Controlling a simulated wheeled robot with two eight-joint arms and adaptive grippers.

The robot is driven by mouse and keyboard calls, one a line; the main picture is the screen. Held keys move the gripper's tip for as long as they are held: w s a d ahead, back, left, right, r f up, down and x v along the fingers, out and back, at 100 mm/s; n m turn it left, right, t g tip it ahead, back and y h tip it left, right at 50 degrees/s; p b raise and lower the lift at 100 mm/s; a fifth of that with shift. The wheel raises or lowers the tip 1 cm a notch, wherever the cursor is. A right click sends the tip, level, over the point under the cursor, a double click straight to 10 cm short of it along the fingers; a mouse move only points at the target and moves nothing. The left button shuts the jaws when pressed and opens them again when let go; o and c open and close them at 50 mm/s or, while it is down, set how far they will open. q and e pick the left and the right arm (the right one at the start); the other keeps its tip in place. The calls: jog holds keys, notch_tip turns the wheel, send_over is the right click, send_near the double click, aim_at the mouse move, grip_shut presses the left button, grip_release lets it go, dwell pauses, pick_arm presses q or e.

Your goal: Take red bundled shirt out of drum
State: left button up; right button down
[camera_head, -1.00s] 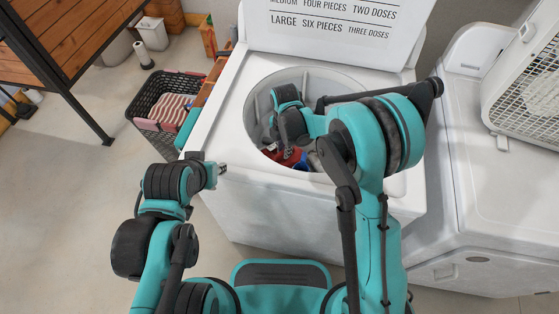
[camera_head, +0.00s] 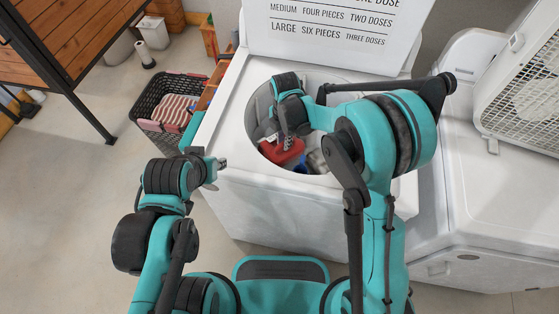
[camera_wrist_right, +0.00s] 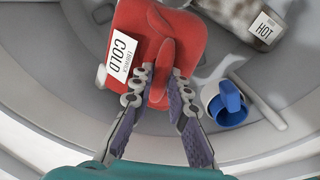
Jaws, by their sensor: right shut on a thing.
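The red bundled shirt (camera_head: 281,152) is in the drum (camera_head: 257,112) of the white top-loading washer. In the right wrist view the shirt (camera_wrist_right: 180,40) bears a white tag reading "COLD". My right gripper (camera_head: 288,142) reaches down into the drum. In the right wrist view the right gripper (camera_wrist_right: 160,88) is shut on a raised fold of the shirt, with a finger on each side. My left gripper (camera_head: 220,163) is outside the drum at the washer's front left edge, empty; its fingers are too small to read.
In the right wrist view a grey-brown bundle (camera_wrist_right: 240,18) tagged "HOT" and a blue-and-white item (camera_wrist_right: 228,105) lie near the shirt. A black basket (camera_head: 150,105) with striped cloth stands left of the washer. A white fan-like grille (camera_head: 530,90) stands at right.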

notch_tip(320, 180, up, 18)
jog(key=p, duration=1.1)
jog(key=shift+p, duration=0.3)
jog(key=shift+f, duration=0.1)
